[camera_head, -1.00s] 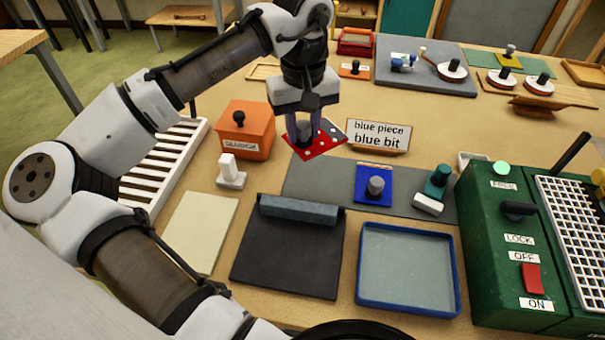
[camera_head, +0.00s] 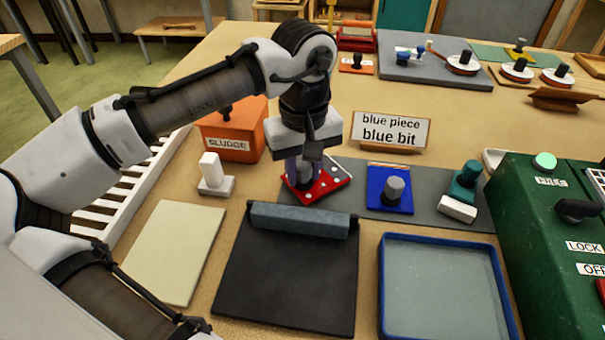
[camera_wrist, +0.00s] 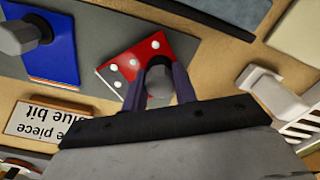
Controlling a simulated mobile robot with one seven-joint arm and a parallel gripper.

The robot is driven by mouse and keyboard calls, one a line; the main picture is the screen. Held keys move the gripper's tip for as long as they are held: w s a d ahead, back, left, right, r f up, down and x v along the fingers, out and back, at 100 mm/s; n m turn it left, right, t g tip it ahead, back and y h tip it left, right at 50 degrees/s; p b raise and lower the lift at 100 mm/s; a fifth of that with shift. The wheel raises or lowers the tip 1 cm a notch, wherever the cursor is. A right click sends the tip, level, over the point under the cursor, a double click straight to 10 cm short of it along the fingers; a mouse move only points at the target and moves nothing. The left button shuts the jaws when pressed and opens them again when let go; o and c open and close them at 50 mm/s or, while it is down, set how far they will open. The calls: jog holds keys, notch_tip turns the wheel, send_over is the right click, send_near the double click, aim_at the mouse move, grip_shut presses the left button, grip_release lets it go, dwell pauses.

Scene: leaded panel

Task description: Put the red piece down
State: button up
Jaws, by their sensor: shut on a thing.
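The red piece (camera_head: 324,187) is a flat red plate with white dots and a grey knob. My gripper (camera_head: 304,172) is shut on its knob, and the fingers stand on both sides of the knob in the wrist view (camera_wrist: 159,85). The red piece is at the left end of the grey mat (camera_head: 348,172), its left part over the bare table. I cannot tell whether its underside touches the surface. The blue piece (camera_head: 376,190) with a grey knob lies on the grey mat to the right.
A sign reading "blue piece blue bit" (camera_head: 391,131) stands behind the mat. The orange SLUDGE box (camera_head: 233,138) and a white-handled block (camera_head: 213,178) are to the left. A black pad (camera_head: 285,275) and blue-rimmed tray (camera_head: 383,285) are in front. A green-knobbed stamp (camera_head: 463,190) is at right.

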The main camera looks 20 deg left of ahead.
jog(key=shift+f, duration=0.4)
jog(key=shift+r, duration=0.2)
jog(key=shift+d, duration=0.1)
jog(key=shift+f, duration=0.2)
jog(key=o, duration=0.9)
notch_tip(320, 180, up, 12)
jog(key=shift+r, duration=0.2)
